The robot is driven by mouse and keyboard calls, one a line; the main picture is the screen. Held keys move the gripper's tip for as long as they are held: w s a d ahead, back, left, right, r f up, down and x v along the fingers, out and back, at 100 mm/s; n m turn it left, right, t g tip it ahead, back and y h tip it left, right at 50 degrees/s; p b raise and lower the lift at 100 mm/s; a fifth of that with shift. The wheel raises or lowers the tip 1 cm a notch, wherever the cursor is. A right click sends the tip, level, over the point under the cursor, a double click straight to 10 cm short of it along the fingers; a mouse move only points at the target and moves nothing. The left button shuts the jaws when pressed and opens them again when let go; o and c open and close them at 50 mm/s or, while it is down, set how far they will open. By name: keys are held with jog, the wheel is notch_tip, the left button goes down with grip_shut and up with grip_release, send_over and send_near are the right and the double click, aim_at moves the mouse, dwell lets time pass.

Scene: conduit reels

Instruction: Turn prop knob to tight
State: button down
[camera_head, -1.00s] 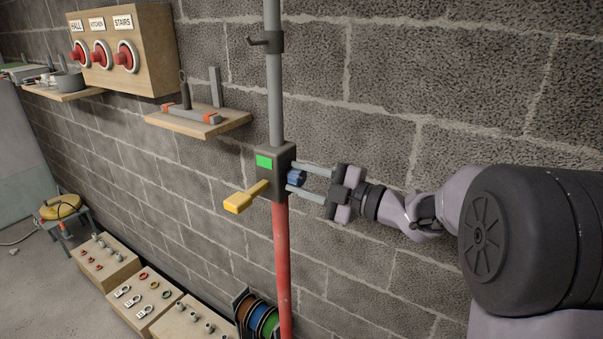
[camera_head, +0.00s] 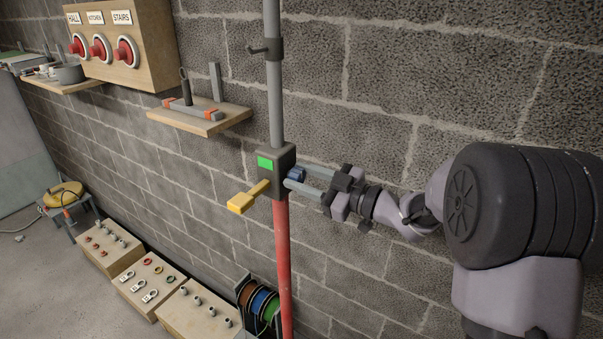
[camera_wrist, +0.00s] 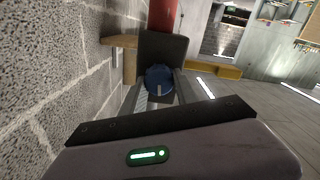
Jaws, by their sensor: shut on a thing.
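The blue prop knob (camera_head: 297,174) sits on the right side of a dark box (camera_head: 283,158) on the upright prop. The box has a green patch (camera_head: 265,162) on its front. A yellow lever (camera_head: 245,198) sticks out from the box toward the lower left. My gripper (camera_head: 300,178) reaches in from the right and is shut on the knob, with a finger on either side of it. In the wrist view the blue knob (camera_wrist: 159,79) lies between the two fingers, with a pale mark on its face. The dark box (camera_wrist: 178,50) stands behind it.
The prop has a grey upper tube (camera_head: 275,100) and a red lower tube (camera_head: 283,260). A wall shelf (camera_head: 190,122) stands to the left. Reels (camera_head: 260,305) and wooden boxes (camera_head: 150,285) are on the floor below. The block wall runs close behind my arm.

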jog(key=shift+m, duration=0.3)
dwell(0.4)
jog(key=c, duration=0.9)
grip_release()
jog(key=shift+c, duration=0.2)
jog(key=b+v, duration=0.1)
jog(key=v, duration=1.6)
jog(key=shift+d+b, duration=0.2)
jog(key=shift+b, duration=0.1)
jog(key=shift+s, duration=0.1)
